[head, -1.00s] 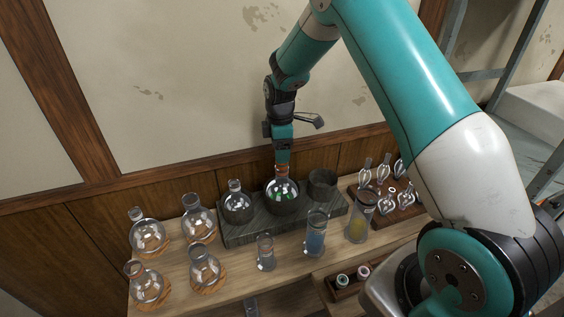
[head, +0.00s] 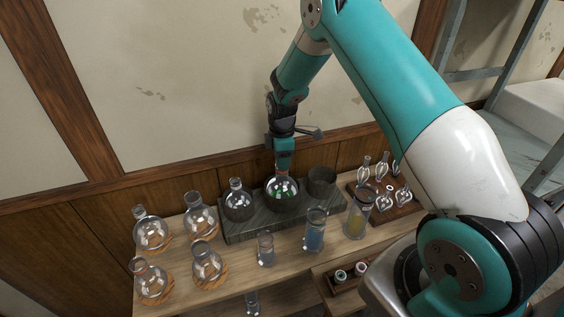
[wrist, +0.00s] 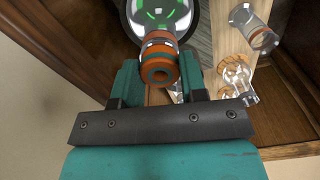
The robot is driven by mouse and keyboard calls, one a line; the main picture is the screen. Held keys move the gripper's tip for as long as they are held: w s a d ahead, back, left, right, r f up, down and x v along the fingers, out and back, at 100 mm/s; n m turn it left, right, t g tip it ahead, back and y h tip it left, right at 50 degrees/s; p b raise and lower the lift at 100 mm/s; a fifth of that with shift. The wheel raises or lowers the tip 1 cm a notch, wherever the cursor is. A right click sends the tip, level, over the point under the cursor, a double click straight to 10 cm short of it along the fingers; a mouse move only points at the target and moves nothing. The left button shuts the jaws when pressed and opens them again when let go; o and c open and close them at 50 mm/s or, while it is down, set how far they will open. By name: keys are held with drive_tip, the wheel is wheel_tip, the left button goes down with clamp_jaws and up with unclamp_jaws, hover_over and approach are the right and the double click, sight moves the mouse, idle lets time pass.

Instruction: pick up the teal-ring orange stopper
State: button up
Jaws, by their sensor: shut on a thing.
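The orange stopper with the teal ring (wrist: 158,66) is between the two fingers of my gripper (wrist: 159,80) in the wrist view. My gripper is shut on it. Just beyond the stopper is a round flask (wrist: 163,14) with green bits inside. The stopper lines up with the flask's neck; I cannot tell whether it is still seated there. In the head view my gripper (head: 283,166) points straight down over the same flask (head: 283,190), which stands in the middle of the dark stand. The fingers mostly hide the stopper there.
The dark stand (head: 246,230) also holds another round flask (head: 238,204) on the left and an empty dark cup (head: 321,181) on the right. Glass cylinders (head: 315,232) stand in front. Several flasks (head: 151,235) stand at left. A small tray (head: 350,284) holds stoppers at front right.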

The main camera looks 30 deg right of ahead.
drive_tip(key=shift+r, duration=0.1)
wheel_tip(320, 180, up, 20)
drive_tip(key=b, duration=0.6)
